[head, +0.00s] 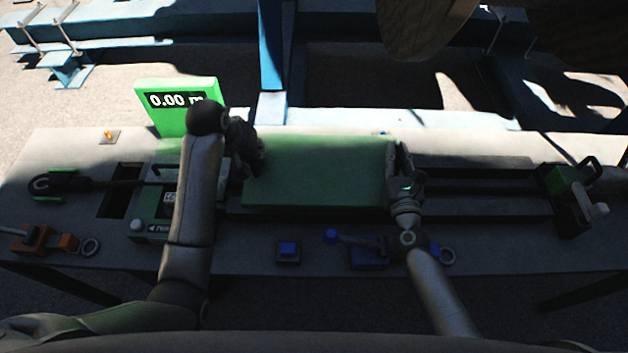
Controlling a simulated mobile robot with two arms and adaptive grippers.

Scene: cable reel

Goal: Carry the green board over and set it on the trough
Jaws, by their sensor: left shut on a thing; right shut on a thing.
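The green board (318,178) is a flat rectangle near the middle of the table in the head view. It lies over the left part of the dark trough (485,194), which runs on to the right. My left gripper (254,172) is at the board's left end, partly hidden by its own arm, and is shut on the board. My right gripper (398,170) is shut on the board's right end. I cannot tell whether the board's underside touches the trough or is a little above it.
A green display (150,100) reading "0.00 m" stands behind my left arm. A green meter unit (148,215) sits left of the board. A green and black clamp (568,196) stands at the trough's right end. A blue button (288,249) and a blue-handled device (368,252) are in front.

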